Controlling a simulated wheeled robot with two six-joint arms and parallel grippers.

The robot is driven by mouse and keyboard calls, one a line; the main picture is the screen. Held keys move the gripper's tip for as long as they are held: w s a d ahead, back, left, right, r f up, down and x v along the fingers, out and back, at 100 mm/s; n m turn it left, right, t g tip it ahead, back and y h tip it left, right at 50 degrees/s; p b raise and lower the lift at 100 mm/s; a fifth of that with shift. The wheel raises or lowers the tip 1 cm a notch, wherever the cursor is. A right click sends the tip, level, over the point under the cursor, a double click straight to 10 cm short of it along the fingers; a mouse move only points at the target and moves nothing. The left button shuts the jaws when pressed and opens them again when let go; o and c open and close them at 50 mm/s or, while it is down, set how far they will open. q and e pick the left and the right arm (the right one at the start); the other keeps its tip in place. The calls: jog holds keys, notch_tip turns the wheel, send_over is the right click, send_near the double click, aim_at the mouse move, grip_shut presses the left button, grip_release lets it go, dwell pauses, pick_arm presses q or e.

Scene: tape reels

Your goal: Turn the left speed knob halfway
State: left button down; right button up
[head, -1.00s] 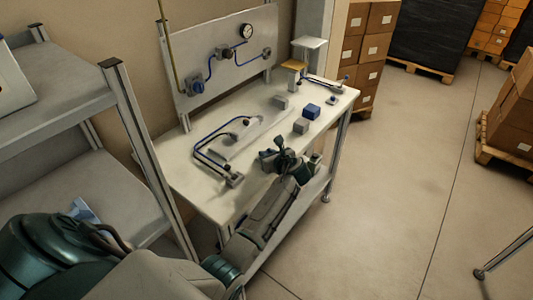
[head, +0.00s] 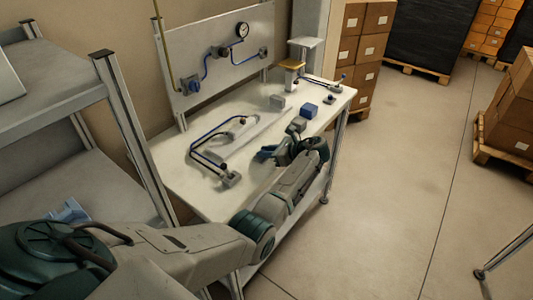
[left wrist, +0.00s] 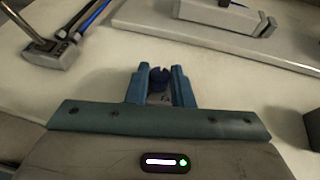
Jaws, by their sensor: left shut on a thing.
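In the head view my left gripper (head: 267,152) is low over the front part of the white workbench (head: 185,172), and the knob cannot be made out there. How far the knob is turned cannot be told. My right gripper is not in view.
A grey fixture with a lever (head: 229,179) and blue tubing stands left of the gripper. A long grey block (head: 247,130) lies behind it. A gauge panel (head: 215,60) rises behind.

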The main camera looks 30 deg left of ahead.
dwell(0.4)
pick_arm(q)
jog(key=c, duration=1.4)
grip_release()
jog(key=shift+o, duration=0.6)
jog(key=b+v, duration=0.3)
jog(key=v, duration=0.7)
jog(key=shift+d+r, duration=0.25)
jog(key=shift+d, duration=0.1)
jog(key=shift+w, duration=0.1)
